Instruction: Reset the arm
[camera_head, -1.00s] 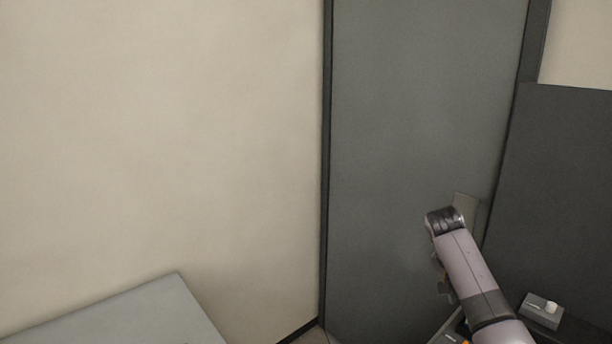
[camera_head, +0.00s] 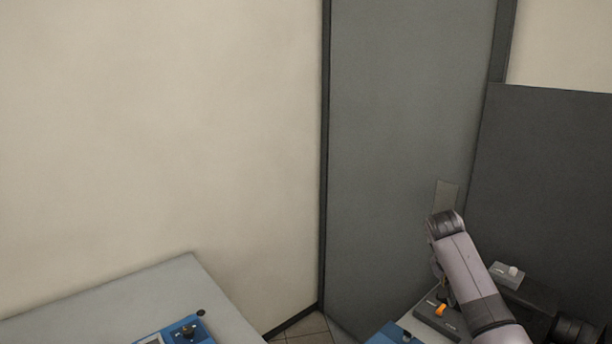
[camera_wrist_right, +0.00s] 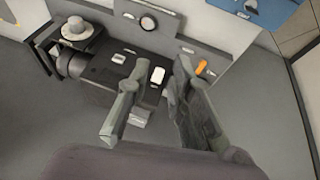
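My right arm (camera_head: 465,262) comes in from the lower right in the head view, bent at a dark joint. Its gripper is mostly hidden behind the arm there. In the right wrist view my right gripper (camera_wrist_right: 157,75) shows two grey fingers spread apart with nothing between them. The fingers are in front of a dark panel with a white knob or switch (camera_wrist_right: 157,75) beyond the gap. An orange switch (camera_wrist_right: 201,67) shows beside the right finger; in the head view the orange switch (camera_head: 440,310) is just left of my arm. My left gripper is not in view.
A grey table (camera_head: 150,297) with a blue device (camera_head: 185,333) is at the lower left. A small box with a white knob (camera_head: 508,272) stands right of my arm. A dark panel (camera_head: 545,180) rises behind it. Floor tiles show between the tables.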

